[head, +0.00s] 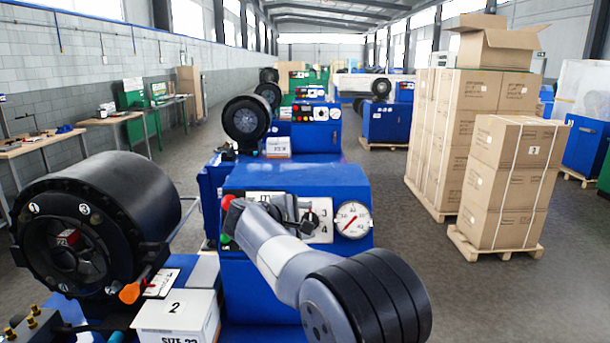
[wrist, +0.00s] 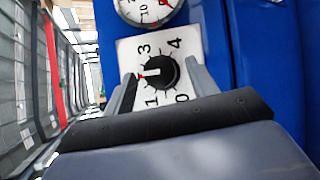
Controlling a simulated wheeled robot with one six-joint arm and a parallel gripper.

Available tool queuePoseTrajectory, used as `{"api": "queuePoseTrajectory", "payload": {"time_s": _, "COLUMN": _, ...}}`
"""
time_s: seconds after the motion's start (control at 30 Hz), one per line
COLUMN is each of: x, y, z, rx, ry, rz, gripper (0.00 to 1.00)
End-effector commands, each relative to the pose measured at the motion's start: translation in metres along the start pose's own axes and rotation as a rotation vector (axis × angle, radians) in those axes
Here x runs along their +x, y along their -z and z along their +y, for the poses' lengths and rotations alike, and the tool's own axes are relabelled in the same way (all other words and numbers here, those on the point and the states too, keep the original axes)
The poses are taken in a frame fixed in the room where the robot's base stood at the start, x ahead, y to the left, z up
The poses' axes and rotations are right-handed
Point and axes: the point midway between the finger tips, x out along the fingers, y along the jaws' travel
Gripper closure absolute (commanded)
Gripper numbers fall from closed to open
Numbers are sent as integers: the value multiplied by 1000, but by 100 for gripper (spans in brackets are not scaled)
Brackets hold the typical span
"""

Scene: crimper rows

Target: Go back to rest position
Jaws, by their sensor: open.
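My gripper (wrist: 161,68) is open in the wrist view. Its two fingers stand apart on either side of the black knob (wrist: 160,74) and do not grip it. The knob sits on a white dial plate (wrist: 138,47) with the numbers 0, 1, 3 and 4 visible. Its white pointer faces left, between 1 and 3. In the head view my arm reaches across to the panel of the blue crimper (head: 335,180), and the gripper end hides the knob there. Numbers 3 and 4 show on the dial plate (head: 320,232).
A pressure gauge (head: 351,219) is right of the dial. A red button (head: 227,202) and green button (head: 225,239) are left. The black crimping head (head: 95,215) and a white box marked 2 (head: 178,315) stand nearby. Stacked cartons (head: 510,180) are right, beyond open floor.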

Motion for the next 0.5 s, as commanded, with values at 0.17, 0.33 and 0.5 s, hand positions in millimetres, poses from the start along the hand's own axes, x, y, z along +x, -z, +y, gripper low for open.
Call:
{"api": "queuePoseTrajectory", "payload": {"time_s": 0.17, "x": 2, "y": 1, "z": -7, "rx": -174, "ry": -116, "rz": 0, "gripper": 45}}
{"api": "queuePoseTrajectory", "payload": {"time_s": 0.33, "x": 2, "y": 0, "z": -9, "rx": -338, "ry": -224, "rz": -1, "gripper": 45}}
{"api": "queuePoseTrajectory", "payload": {"time_s": 0.5, "x": 2, "y": -2, "z": -10, "rx": -492, "ry": -327, "rz": -1, "gripper": 45}}
